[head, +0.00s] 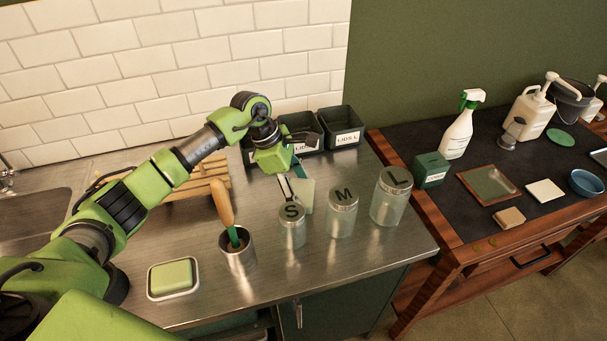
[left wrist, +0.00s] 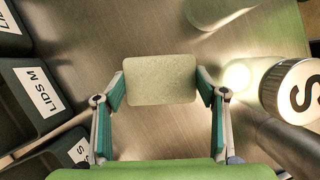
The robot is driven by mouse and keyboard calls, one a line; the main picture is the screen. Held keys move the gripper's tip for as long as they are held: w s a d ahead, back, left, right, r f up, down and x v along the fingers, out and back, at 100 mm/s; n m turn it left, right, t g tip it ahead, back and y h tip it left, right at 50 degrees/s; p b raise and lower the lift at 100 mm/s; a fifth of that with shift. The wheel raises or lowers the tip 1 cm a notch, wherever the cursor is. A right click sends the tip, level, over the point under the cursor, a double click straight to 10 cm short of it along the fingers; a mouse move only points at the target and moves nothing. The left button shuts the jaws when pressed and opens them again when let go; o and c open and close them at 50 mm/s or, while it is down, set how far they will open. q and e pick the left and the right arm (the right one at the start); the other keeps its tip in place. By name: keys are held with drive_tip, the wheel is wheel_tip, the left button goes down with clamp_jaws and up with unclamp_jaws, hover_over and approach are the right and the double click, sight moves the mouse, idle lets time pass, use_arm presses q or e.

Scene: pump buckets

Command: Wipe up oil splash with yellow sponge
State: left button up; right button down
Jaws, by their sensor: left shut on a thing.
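My left gripper (head: 290,187) is shut on a pale yellowish-green, sponge-like block (head: 307,194). In the left wrist view this block (left wrist: 160,79) sits between the two fingers (left wrist: 160,92), over bare metal counter. I cannot tell whether it touches the counter. A stronger yellow-green block (head: 172,274) lies in a white-rimmed dish (head: 152,293) at the counter's front. Small yellowish spots (head: 485,243) show near the front edge of the right-hand table; I cannot tell if they are oil. My right gripper is not in view.
Jars S (head: 292,230), M (head: 341,218) and L (head: 388,202) stand right of the gripper. Dark lid bins (head: 342,127) stand behind. A metal cup (head: 238,258) holds a wooden-handled tool. The right table (head: 440,220) holds a spray bottle (head: 457,135) and a tray (head: 470,189).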

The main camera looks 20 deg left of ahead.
use_arm(q)
drive_tip(key=r, duration=0.1)
drive_tip(key=r+p, duration=0.1)
drive_tip(key=shift+s+d+r, duration=0.15)
drive_tip(key=shift+s+r, duration=0.1)
drive_tip(key=shift+r, duration=0.1)
drive_tip(key=shift+w+a+r+p, duration=0.15)
drive_tip(key=shift+r+p, duration=0.1)
drive_tip(key=shift+r, duration=0.2)
drive_tip(key=shift+w+a+r+p, duration=0.1)
drive_tip(key=shift+w+r+p, duration=0.1)
drive_tip(key=shift+r, duration=0.2)
drive_tip(key=shift+s+d+r+p, duration=0.1)
drive_tip(key=shift+r+p, duration=0.2)
drive_tip(key=shift+r, duration=0.35)
drive_tip(key=shift+s+d+r+p, duration=0.1)
drive_tip(key=shift+r+p, duration=0.15)
drive_tip(key=shift+r, duration=0.85)
